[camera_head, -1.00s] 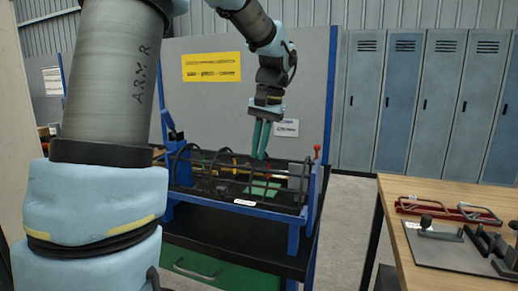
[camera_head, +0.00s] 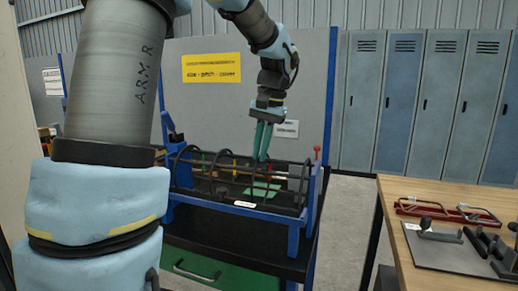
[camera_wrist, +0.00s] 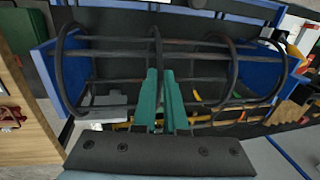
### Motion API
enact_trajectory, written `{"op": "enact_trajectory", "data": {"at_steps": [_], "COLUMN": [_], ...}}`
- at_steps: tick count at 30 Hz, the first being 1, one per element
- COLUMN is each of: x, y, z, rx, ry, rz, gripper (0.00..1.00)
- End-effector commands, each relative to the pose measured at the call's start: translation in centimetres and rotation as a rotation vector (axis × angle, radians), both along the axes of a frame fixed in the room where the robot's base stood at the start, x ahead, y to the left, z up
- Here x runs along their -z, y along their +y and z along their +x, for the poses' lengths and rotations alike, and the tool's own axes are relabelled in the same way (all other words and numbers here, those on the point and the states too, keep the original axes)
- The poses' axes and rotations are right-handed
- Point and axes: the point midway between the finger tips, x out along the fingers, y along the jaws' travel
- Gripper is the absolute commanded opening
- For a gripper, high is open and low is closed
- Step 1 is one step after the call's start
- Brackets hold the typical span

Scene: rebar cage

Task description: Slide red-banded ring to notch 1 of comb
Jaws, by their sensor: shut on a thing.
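My gripper (camera_head: 261,158) points down into the rebar cage on the blue stand. Its two teal fingers are shut on a dark ring, which passes between them in the wrist view (camera_wrist: 154,48). No red band can be made out on this ring, so I cannot tell from its color whether it is the red-banded one. Other dark rings stand along the bars, one at the left (camera_wrist: 62,72) and one at the right (camera_wrist: 234,76) of the wrist view. Small colored marks lie behind the rings in the head view. The comb and its notch 1 cannot be clearly identified.
The blue stand (camera_head: 293,238) has upright end plates beside the cage. Long dark bars run through the rings. Lockers (camera_head: 400,100) stand behind, with open floor between.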

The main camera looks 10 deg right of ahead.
Motion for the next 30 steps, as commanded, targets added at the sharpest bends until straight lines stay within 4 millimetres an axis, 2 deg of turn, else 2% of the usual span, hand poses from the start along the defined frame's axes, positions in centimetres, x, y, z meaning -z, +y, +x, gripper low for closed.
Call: {"op": "enact_trajectory", "data": {"at_steps": [6, 7, 15, 24, 30], "x": [0.0, 0.0, 0.0, -0.3, -2.9], "y": [0.0, 0.0, 0.0, -0.1, -0.6], "z": [0.0, 0.0, 0.0, 0.0, -0.2], "rx": [0.0, 0.0, 0.0, 0.0, -0.001], "ry": [0.0, 0.0, 0.0, 0.0, -0.005], "rz": [-0.001, -0.001, -0.001, -0.001, -0.004], "gripper": [0.0, 0.11, 0.4, 0.4, 0.4]}}
